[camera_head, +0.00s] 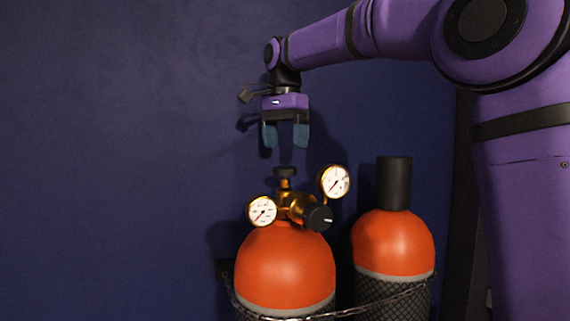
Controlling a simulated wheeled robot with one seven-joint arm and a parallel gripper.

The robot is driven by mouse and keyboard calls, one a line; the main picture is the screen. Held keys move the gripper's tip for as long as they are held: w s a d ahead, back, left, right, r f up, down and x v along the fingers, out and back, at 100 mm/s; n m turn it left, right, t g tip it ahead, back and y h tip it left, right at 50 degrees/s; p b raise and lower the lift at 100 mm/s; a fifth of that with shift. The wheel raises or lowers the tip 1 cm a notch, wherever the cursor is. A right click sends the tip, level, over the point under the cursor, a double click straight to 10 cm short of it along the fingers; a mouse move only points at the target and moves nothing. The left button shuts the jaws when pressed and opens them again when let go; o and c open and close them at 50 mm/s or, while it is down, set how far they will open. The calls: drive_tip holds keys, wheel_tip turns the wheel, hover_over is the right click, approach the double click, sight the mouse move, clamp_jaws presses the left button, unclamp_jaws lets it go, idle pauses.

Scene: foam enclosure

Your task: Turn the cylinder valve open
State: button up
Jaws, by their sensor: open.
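The cylinder (285,268) stands at the bottom middle with an orange, rounded top. A brass valve and regulator (291,203) sit on it, with two white dial gauges and a black knob (318,217) facing the front right. A dark valve handle (285,172) tops the brass body. My gripper (285,137) points straight down above this handle, its two blue-grey fingers apart and empty. A visible gap separates the fingertips from the handle. How near they are in depth is hard to tell.
A second orange cylinder (393,243) with a black cap (394,183) stands just to the right. A chain (380,303) runs across the front of both cylinders. A dark blue wall (120,150) is behind them. The space left of the cylinders looks clear.

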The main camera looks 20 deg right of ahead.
sight(285, 167)
drive_tip(key=shift+f, duration=2.75)
drive_tip(key=c, duration=0.9)
